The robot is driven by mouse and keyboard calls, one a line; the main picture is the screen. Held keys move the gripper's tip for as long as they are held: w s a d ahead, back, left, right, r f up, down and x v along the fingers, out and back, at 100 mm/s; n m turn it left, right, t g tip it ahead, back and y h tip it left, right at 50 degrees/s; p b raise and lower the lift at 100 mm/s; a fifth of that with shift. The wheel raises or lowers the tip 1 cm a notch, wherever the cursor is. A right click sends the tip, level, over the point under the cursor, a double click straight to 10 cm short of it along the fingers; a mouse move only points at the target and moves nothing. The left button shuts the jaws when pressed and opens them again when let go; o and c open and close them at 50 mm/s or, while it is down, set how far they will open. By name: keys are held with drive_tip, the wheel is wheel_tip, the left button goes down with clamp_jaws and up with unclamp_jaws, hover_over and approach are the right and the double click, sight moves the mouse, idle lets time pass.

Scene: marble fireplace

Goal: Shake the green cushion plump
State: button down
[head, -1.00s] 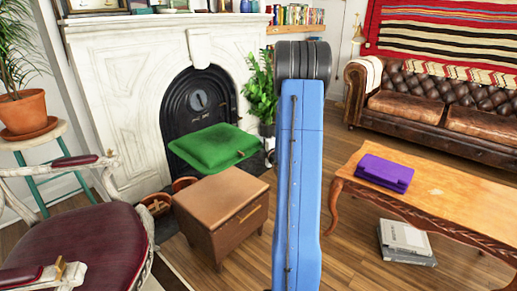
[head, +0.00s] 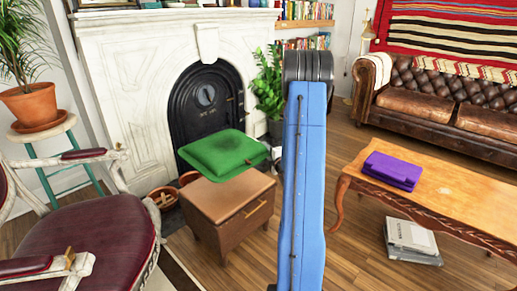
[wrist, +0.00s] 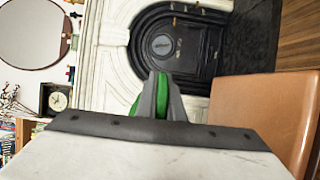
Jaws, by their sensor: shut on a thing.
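The green cushion (head: 222,152) is held up in the air above and behind the brown chest in the head view. It is roughly level, with a darker patch on its top. In the wrist view, a narrow strip of the cushion (wrist: 160,103) shows between the fingers of my gripper (wrist: 162,92). My gripper is shut on the cushion's edge. In the head view my blue arm covers much of the area right of the cushion, and I cannot make out the fingers there.
The brown chest (head: 226,212) stands just below the cushion. The white fireplace (head: 133,95) is behind. A red armchair (head: 90,235) is at left, a wooden table (head: 450,198) with a purple case (head: 392,170) at right. Floor between chest and table is partly clear.

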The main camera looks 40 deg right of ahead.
drive_tip(key=shift+r, duration=0.15)
drive_tip(key=shift+r, duration=3.4)
wheel_tip(320, 180, down, 7)
